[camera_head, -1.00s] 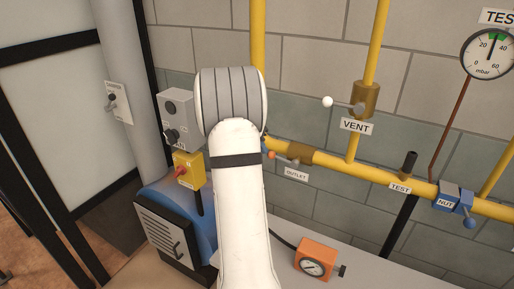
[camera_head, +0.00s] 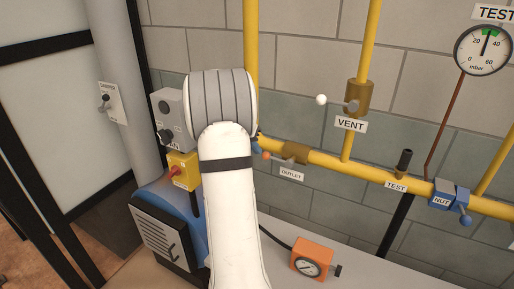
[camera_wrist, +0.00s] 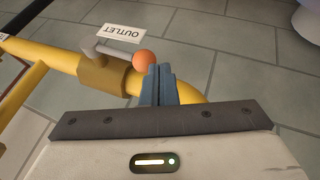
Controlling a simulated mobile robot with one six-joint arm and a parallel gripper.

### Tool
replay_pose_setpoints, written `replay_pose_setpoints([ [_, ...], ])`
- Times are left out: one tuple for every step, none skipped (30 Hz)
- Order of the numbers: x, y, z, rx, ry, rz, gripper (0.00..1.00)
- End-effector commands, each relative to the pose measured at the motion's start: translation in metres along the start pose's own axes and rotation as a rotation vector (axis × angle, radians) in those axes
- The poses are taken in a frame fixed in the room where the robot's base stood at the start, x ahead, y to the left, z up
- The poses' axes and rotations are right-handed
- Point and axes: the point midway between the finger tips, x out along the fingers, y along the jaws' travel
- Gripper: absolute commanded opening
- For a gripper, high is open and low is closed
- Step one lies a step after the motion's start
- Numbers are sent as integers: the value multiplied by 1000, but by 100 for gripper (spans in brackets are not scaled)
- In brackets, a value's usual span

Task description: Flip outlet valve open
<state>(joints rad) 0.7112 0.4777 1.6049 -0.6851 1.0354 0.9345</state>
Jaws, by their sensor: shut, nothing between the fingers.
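The outlet valve (camera_head: 296,152) is a brass body on the yellow pipe, with a grey lever (camera_wrist: 112,51) ending in an orange ball knob (camera_head: 266,155). In the wrist view the orange knob (camera_wrist: 144,60) lies just beyond and left of my fingertips. The lever lies roughly along the pipe, slightly slanted. The OUTLET label (camera_head: 291,174) is below the valve in the head view. My gripper (camera_wrist: 159,72) is shut and empty, close to the knob; whether it touches the knob I cannot tell. In the head view my arm hides most of the gripper.
The yellow pipe (camera_head: 330,163) runs along the grey block wall. The vent valve (camera_head: 359,96) with a white knob is above right. An orange gauge box (camera_head: 313,260) sits below.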

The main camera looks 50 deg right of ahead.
Motion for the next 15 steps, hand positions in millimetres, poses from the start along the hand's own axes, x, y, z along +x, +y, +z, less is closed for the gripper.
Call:
replay_pose_setpoints([
  [-10, 3, -4, 1, 2, -1, 0],
  [-16, 4, -5, 1, 2, -1, 0],
  [-24, 6, -7, 1, 3, -2, 0],
  [-31, 7, -9, 1, 3, -3, 0],
  [-38, 9, -11, 1, 4, -3, 0],
  [-40, -2, -7, -2, 5, -4, 0],
  [-45, -7, -6, -3, 5, -3, 0],
  [-51, -12, -5, -2, 5, -4, 0],
  [-59, -17, -4, -2, 4, -3, 0],
  [-64, -21, -4, -1, 4, -4, 0],
  [-70, -25, -3, -1, 3, -3, 0],
  [-76, -30, -2, -2, 4, -3, 0],
  [-81, -33, -2, -1, 3, -2, 0],
  [-85, -36, -1, -2, 3, -2, 0],
  [-91, -40, 0, -2, 3, -2, 0],
])
